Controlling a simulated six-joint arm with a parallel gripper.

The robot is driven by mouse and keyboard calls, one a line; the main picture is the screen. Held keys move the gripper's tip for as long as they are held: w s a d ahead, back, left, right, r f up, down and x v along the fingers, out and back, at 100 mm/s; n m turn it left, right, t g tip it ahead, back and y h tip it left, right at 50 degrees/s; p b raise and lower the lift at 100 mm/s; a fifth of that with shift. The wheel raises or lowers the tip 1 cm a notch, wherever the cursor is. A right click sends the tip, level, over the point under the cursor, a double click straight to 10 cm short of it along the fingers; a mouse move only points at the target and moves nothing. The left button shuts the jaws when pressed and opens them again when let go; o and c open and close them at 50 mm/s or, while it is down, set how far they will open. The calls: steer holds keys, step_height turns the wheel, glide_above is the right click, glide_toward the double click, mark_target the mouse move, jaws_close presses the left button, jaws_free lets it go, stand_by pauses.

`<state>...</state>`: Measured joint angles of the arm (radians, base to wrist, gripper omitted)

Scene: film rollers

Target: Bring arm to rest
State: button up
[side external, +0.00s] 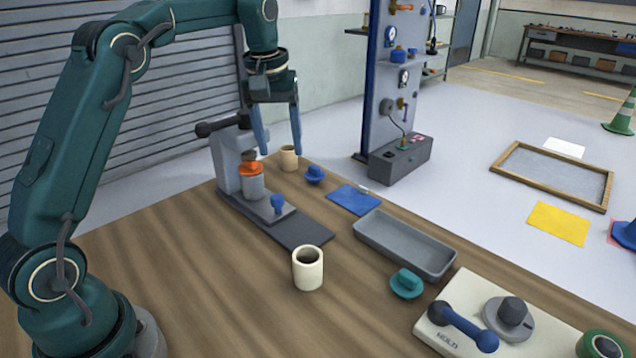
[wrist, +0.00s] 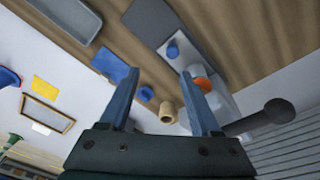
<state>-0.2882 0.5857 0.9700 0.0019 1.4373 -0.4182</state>
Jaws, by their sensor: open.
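My gripper (side external: 278,130) is open, with its two blue fingers pointing down. It is in the air above the far end of the wooden table. Nothing is between the fingers in the side view. In the wrist view the gripper (wrist: 163,103) is also open, and a tan cup shows beyond the gap between its fingers. My arm is raised and bent, reaching from its base at the lower left over to the far side of the table.
A grey press (side external: 230,162) with an orange-ringed cylinder (side external: 252,182) stands close below my gripper. A tan cup (side external: 289,160), blue knob (side external: 315,174), cream cup (side external: 308,270), grey tray (side external: 405,246), teal knob (side external: 407,284) and cream control panel (side external: 460,310) occupy the table. The near-left tabletop is clear.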

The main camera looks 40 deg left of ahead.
steer(key=s+d+r+m+t, duration=0.35)
steer(key=s+d+r, duration=0.4)
steer(key=s, duration=0.35)
steer(key=s+d+f+m, duration=0.3)
steer(key=s+f+m, duration=0.1)
steer(key=s+f, duration=0.4)
steer(key=shift+s+f+h, duration=0.2)
steer(key=shift+s+h, duration=0.1)
steer(key=shift+s, duration=0.6)
